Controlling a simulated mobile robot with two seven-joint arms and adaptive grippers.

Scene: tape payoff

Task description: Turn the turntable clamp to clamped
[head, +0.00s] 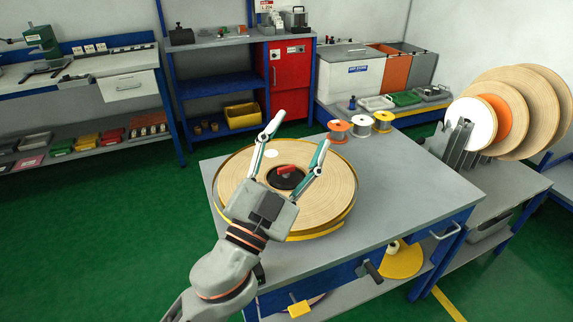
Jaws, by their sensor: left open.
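The turntable (331,225) carries a wide coil of pale brown tape with a yellow rim and lies flat on the grey workbench. The clamp (287,170) sits at its centre, a red handle on a dark round hub. My left gripper (295,133) is open and reaches over the coil from the front, one finger on each side of the clamp in the picture. It seems to be above the hub, but I cannot tell the height or whether it touches. The gripper's body hides the front left part of the coil. My right gripper is not in view.
Small spools (361,126) stand at the bench's back edge. Large reels (530,105) stand in a rack (459,141) at the right. The bench top (400,190) right of the turntable is clear. A blue shelf and a red cabinet (288,82) stand behind.

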